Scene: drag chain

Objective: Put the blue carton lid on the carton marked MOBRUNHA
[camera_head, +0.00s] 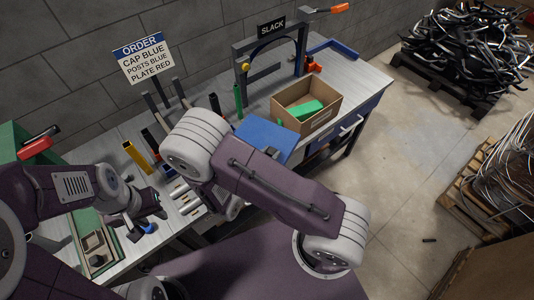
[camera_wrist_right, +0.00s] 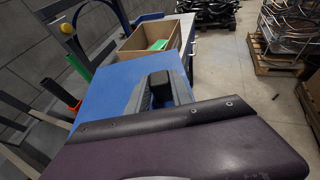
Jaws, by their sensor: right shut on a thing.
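The blue carton lid (camera_head: 262,136) shows behind my right arm in the head view, and fills much of the right wrist view (camera_wrist_right: 118,85).
A grey frame with a SLACK sign (camera_head: 271,28) stands behind the carton. An order sign (camera_head: 143,58), a yellow post (camera_head: 137,158) and a green post (camera_head: 238,100) stand left of it. A blue tray (camera_head: 333,48) lies at the back right. Cable-laden pallets stand on the floor at right.

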